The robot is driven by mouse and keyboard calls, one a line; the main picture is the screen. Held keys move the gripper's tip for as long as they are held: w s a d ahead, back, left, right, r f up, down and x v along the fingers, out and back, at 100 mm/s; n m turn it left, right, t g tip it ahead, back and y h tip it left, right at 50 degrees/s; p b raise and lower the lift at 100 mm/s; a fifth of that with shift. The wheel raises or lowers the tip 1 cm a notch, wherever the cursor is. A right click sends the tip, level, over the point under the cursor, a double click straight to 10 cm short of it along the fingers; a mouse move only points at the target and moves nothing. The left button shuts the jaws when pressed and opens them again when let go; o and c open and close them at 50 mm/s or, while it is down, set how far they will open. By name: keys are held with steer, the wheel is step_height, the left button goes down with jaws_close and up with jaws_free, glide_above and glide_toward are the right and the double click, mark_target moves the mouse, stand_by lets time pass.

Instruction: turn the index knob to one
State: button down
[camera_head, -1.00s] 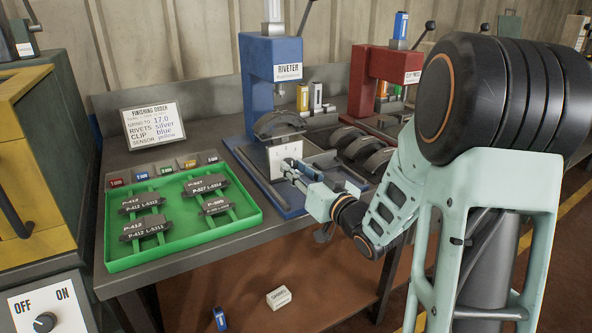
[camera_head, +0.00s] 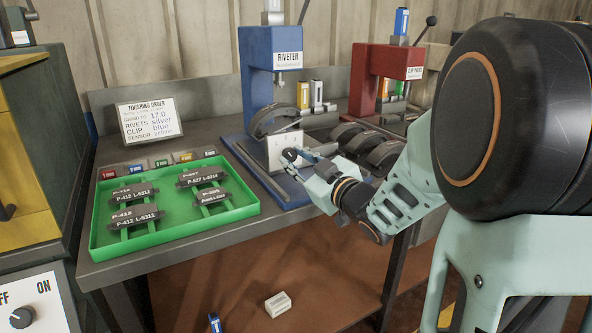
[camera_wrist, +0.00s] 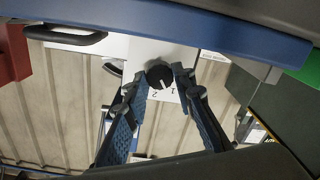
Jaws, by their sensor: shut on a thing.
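The index knob (camera_head: 290,155) is a small dark round knob on a white numbered plate (camera_head: 276,153) at the front of the blue riveter (camera_head: 262,93). In the wrist view the black knob (camera_wrist: 160,76) sits between my fingertips, with the digits 1 and 2 beside it. A light pointer mark on the knob faces roughly between these digits. My gripper (camera_head: 301,155) reaches in from the right and is shut on the knob. In the wrist view its blue-padded fingers (camera_wrist: 160,82) flank the knob. Part of the plate's numbering is hidden.
A green tray (camera_head: 172,240) with several labelled shoes lies left on the bench. A finishing order card (camera_head: 149,122) stands behind it. A red clip press (camera_head: 388,72) and several dark curved shoes (camera_head: 366,146) are to the right. A white OFF/ON switch box (camera_head: 32,303) is at lower left.

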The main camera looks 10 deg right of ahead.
steer(key=shift+n+b, duration=0.7)
steer(key=shift+n, duration=0.1)
steer(key=c, duration=1.6)
jaws_free()
steer(key=shift+v, duration=3.75)
